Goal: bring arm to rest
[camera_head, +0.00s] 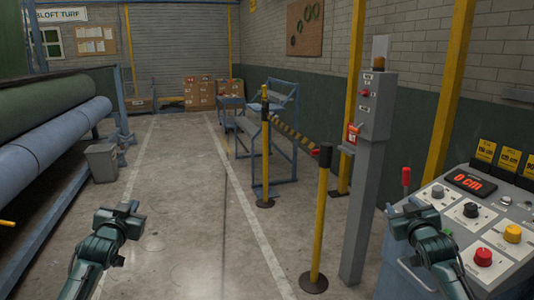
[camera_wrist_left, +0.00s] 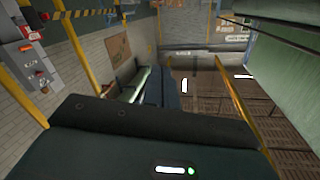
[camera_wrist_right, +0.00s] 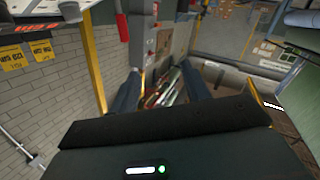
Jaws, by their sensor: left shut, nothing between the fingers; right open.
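My left gripper (camera_head: 121,212) is held up over the floor at the lower left of the head view. It is shut and empty; its dark fingers (camera_wrist_left: 158,90) show together in the left wrist view. My right gripper (camera_head: 408,217) is at the lower right of the head view, close to the left edge of the control console (camera_head: 491,214). It is open and empty, with its two fingers apart in the right wrist view (camera_wrist_right: 162,92). I cannot tell whether it touches the console.
The console carries a red display reading 0 CM (camera_head: 471,182), a red button (camera_head: 483,257) and a yellow button (camera_head: 512,233). A grey post (camera_head: 366,170) and yellow posts (camera_head: 318,215) stand ahead. Turf rolls (camera_head: 50,137) and a bin (camera_head: 102,162) are left. The middle floor is clear.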

